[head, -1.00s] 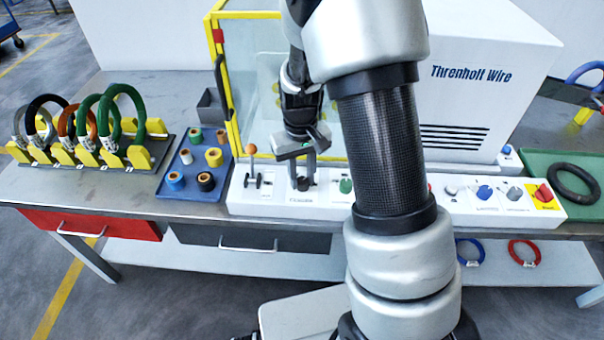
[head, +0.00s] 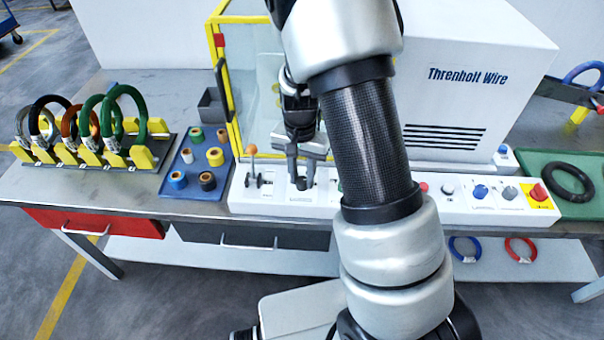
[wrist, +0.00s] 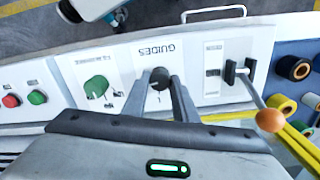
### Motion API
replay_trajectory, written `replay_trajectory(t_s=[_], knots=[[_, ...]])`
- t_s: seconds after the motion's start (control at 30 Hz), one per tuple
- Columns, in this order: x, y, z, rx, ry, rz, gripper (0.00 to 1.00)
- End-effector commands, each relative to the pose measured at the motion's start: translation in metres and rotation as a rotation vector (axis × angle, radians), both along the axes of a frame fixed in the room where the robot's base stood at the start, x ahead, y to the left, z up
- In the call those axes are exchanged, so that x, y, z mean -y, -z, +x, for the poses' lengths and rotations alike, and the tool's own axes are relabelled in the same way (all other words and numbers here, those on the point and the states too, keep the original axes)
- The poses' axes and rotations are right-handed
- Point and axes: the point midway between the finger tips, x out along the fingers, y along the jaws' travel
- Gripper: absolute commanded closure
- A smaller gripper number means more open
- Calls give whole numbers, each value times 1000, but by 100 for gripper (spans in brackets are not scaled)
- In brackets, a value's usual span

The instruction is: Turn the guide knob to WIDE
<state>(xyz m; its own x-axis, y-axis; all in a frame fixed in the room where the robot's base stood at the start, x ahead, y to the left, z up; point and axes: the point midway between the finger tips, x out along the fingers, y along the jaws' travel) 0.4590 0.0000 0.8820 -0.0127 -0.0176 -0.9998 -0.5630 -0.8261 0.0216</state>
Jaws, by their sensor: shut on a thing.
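The guide knob (wrist: 159,78) is a small black round knob on a white panel plate marked "GUIDES", which reads upside down in the wrist view. My gripper (wrist: 159,86) has one finger on each side of the knob and is shut on it. In the head view, my gripper (head: 302,172) reaches down to the dark knob (head: 301,184) at the left part of the white control panel (head: 400,200). The small position marks around the knob are too small to read, so I cannot tell its setting.
An orange-tipped lever (wrist: 270,120) stands beside the knob, right in the wrist view. A green knob (wrist: 96,88) is on the other side. A blue tray of spools (head: 200,160) lies left of the panel. The yellow-framed clear guard (head: 230,90) rises behind.

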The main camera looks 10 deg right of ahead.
Motion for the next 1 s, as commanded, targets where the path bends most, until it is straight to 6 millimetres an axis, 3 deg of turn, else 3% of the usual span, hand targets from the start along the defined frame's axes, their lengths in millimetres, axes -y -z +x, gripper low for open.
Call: replay_trajectory(t_s=[0.57, 0.6, 0.67, 1.0], knots=[[0, -1, 1, 3, 31, 0, 96], [0, -1, 1, 3, 31, 0, 67], [0, -1, 1, 3, 31, 0, 57], [0, -2, 1, 2, 29, 0, 55]])
